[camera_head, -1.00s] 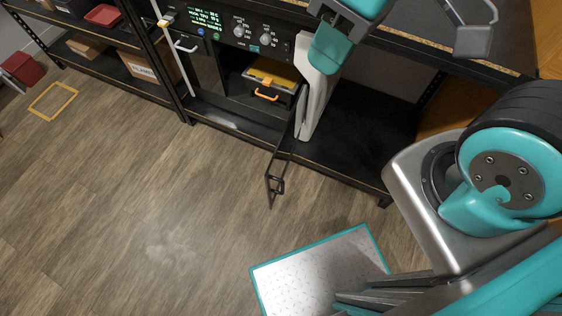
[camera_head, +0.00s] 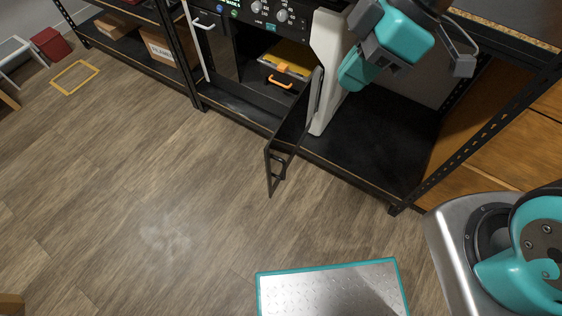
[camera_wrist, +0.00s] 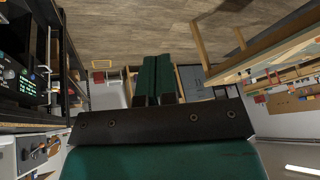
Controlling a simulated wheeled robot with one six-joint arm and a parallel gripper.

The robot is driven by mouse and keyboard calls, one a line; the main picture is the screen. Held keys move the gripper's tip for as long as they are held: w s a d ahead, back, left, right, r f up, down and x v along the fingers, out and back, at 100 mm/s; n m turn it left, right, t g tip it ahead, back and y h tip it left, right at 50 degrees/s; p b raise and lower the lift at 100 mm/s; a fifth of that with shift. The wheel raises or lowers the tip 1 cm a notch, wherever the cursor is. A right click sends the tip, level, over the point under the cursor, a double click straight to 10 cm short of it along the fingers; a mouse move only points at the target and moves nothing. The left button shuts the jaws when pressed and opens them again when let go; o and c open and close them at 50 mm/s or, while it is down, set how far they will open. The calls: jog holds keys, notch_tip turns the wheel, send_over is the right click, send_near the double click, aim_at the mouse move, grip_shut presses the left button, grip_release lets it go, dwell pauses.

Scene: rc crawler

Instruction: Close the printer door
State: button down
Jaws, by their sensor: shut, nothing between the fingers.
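The printer (camera_head: 268,25) stands in a black rack, with its control panel at the top edge of the head view; the panel also shows at the left of the wrist view (camera_wrist: 22,78). Its dark right-hand door (camera_head: 293,130) stands open, swung out over the floor with its handle (camera_head: 281,167) at the outer end. The left door (camera_head: 203,42) looks shut. My teal gripper (camera_head: 352,72) is to the right of the open door, beside the white side panel (camera_head: 328,60), apparently apart from the door. Its fingers (camera_wrist: 157,80) are together and empty in the wrist view.
The black shelf (camera_head: 370,140) right of the printer is empty. A teal-edged metal plate (camera_head: 330,288) is at the bottom.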

jog(key=w+f+n+y+b, duration=0.1)
jog(key=w+f+n+b, duration=0.25)
jog(key=f, duration=0.55)
jog(key=w+f+n+b, duration=0.2)
jog(key=f+n+b, duration=0.25)
jog(key=f, duration=0.35)
jog(key=w+f+n+y+b, duration=0.1)
jog(key=w+f+n+b, duration=0.25)
jog(key=f, duration=0.55)
jog(key=b, duration=0.2)
send_near(267, 159)
jog(key=shift+n, duration=0.35)
jog(key=shift+x, duration=2.75)
jog(key=shift+w+f, duration=0.1)
jog(key=shift+w, duration=0.05)
